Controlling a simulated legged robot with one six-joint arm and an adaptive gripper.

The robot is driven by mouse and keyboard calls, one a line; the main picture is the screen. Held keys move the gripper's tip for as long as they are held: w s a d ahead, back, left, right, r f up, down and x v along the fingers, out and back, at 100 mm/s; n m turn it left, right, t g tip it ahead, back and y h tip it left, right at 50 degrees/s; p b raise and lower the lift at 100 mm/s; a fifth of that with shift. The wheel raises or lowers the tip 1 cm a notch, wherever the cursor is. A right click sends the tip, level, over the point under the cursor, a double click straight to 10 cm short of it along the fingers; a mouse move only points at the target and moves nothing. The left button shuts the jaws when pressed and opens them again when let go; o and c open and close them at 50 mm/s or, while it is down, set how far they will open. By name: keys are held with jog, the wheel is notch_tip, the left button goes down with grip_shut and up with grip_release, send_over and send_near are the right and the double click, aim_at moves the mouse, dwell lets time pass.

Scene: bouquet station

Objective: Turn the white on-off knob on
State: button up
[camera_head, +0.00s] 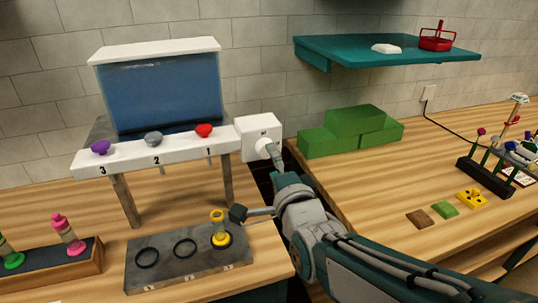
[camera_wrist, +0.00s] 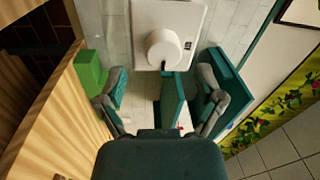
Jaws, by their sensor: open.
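The white on-off knob (camera_head: 264,150) is on the front of a white box (camera_head: 252,131) at the right end of the white dispenser with the blue tank. In the wrist view the round knob (camera_wrist: 164,49) stands out from the white box (camera_wrist: 181,14), ahead of my gripper and roughly centred. My gripper (camera_head: 256,183) is open and empty, its fingers spread wide. In the head view one finger overlaps the box beside the knob; the other is lower left, near the yellow holder. In the wrist view the fingers (camera_wrist: 160,88) appear short of the knob. Contact cannot be told.
Purple, grey and red knobs (camera_head: 204,130) line the dispenser's white front bar (camera_head: 180,147). Below, a grey tray (camera_head: 160,266) has ring marks and a yellow holder (camera_head: 220,232). Green blocks (camera_head: 349,135) stand to the right. A teal shelf (camera_head: 350,50) hangs above.

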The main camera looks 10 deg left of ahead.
jog(key=shift+v, duration=2.3)
jog(key=shift+f, duration=0.1)
